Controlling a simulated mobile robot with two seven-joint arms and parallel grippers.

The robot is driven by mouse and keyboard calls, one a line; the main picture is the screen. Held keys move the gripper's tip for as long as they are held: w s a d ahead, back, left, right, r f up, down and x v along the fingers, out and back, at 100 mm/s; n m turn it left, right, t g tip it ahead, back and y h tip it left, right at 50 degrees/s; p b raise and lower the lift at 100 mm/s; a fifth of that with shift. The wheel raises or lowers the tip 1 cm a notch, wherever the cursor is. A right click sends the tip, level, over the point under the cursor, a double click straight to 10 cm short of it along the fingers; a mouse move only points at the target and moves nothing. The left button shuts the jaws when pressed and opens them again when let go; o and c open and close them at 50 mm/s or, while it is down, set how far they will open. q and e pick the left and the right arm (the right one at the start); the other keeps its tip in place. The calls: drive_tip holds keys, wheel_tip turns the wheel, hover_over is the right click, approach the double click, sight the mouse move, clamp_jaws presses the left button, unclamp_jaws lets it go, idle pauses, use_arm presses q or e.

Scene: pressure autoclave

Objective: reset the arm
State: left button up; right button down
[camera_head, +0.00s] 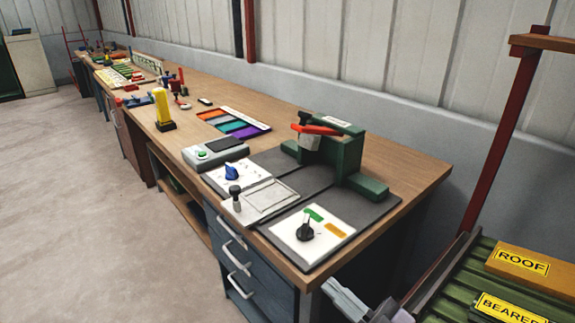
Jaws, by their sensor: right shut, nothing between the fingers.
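My right gripper (338,290) shows at the bottom edge, right of centre, just off the front right corner of the wooden workbench (400,150). Its fingers point up and to the left, and it is shut and empty. It is apart from the drawers and from everything on the bench. The rest of my right arm is mostly cut off by the picture's edge. My left gripper is not in view.
On a dark mat stand a green fixture (344,153) with a red lever (316,129) and a white panel with a black knob (305,232). Drawers (236,262) face the open floor (90,220). A green slatted rack (440,290) with labelled blocks stands at the right.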

drive_tip(key=s+d+f+m+g+h, duration=0.1)
drive_tip(key=s+d+f+m+h, duration=0.2)
drive_tip(key=f, duration=0.4)
drive_tip(key=s+d+f+m+g+h, duration=0.2)
drive_tip(key=s+d+f+m+h, duration=0.2)
drive_tip(key=f, duration=0.4)
drive_tip(key=s+d+f+m+g+h, duration=0.1)
drive_tip(key=s+d+f+m+h, duration=0.3)
drive_tip(key=d+f+h, duration=0.1)
wheel_tip(320, 180, down, 3)
drive_tip(key=shift+s+r+h+p, duration=0.1)
drive_tip(key=shift+s+h+p, duration=0.15)
drive_tip(key=shift+h+p, duration=0.25)
drive_tip(key=shift+d, duration=0.25)
